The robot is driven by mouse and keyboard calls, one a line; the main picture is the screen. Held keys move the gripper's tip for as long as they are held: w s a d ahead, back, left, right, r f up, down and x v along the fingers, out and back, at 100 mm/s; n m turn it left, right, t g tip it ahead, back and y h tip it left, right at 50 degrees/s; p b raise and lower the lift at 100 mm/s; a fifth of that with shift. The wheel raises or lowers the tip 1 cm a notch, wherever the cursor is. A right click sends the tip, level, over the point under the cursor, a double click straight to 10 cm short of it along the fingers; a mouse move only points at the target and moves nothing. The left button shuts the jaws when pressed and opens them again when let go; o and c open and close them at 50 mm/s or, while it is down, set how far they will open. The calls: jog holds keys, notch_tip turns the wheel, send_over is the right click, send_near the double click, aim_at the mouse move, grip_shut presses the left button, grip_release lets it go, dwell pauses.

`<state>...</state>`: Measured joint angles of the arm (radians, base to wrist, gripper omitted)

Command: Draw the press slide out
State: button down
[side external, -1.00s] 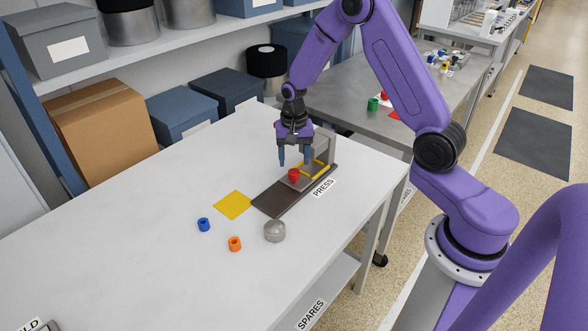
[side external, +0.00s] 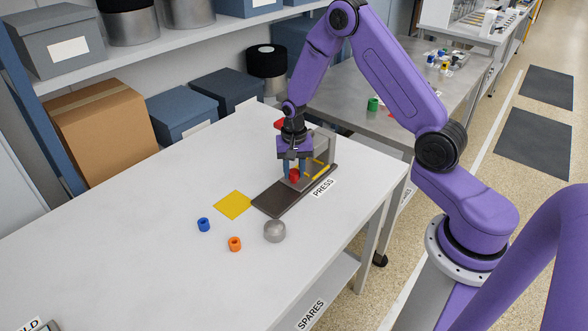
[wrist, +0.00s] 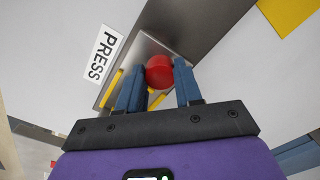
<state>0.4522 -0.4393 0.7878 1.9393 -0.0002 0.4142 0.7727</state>
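The press (side external: 322,145) is a grey upright frame on a dark base plate (side external: 270,200), beside the PRESS label on the white table. Its slide is a grey plate (wrist: 150,47) with a red knob (side external: 294,174) on it, lying at the frame end between yellow strips (side external: 321,170). The red knob (wrist: 160,72) also shows in the wrist view, between my fingertips. My gripper (side external: 294,168) points down with one blue finger on each side of the knob, and both appear to touch it. The frame is partly hidden behind my gripper.
A yellow square (side external: 233,205) lies left of the base plate. The dark plate's near-left part is bare.

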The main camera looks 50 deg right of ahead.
jog(key=a, duration=1)
jog(key=shift+a, duration=0.3)
jog(key=c, duration=0.9)
grip_release()
jog(key=shift+a, duration=0.1)
jog(key=shift+o, duration=0.7)
jog(key=shift+r, duration=0.65)
notch_tip(320, 180, up, 16)
jog(key=shift+r, duration=0.2)
